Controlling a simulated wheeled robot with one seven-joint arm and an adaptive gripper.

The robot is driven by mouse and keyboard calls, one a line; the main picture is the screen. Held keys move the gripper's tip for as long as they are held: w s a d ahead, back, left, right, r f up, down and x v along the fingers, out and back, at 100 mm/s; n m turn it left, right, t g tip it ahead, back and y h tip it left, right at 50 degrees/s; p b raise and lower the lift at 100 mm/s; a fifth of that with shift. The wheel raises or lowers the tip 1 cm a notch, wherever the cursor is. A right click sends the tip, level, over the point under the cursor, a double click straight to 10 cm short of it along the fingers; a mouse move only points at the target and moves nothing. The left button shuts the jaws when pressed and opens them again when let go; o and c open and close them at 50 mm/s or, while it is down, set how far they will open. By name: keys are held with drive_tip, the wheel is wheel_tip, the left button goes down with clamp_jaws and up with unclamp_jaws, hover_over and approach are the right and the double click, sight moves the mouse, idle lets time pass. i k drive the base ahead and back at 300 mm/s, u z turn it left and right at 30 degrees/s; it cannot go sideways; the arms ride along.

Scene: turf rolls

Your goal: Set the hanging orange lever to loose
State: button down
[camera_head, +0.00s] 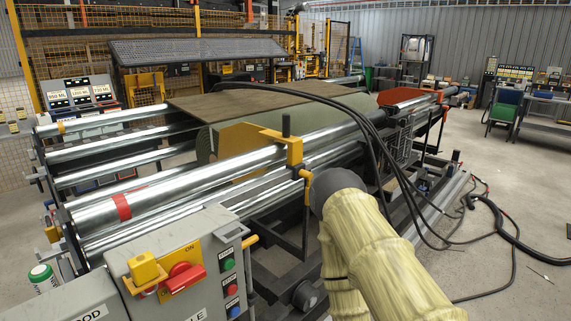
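My arm, in a cream cover, rises from the lower right and bends beside the clamp. My gripper is not in view.
A grey control box (205,247) with a red switch handle (184,277) and coloured buttons stands at lower left. A large turf roll (290,112) lies on the roller frame. Black hoses (335,103) arch over it. Open floor (520,215) with loose cables lies to the right.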

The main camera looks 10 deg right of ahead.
sight(444, 107)
drive_tip(key=z, duration=0.9)
drive_tip(key=i, duration=0.85)
drive_tip(key=z, duration=1.35)
drive_tip(key=i, duration=3.35)
drive_tip(key=u, duration=0.75)
drive_tip(key=i, duration=1.05)
drive_tip(key=u, duration=0.55)
drive_tip(key=k, duration=0.65)
drive_tip(key=z, duration=0.3)
drive_tip(key=i, duration=1.65)
drive_tip(key=u, duration=0.5)
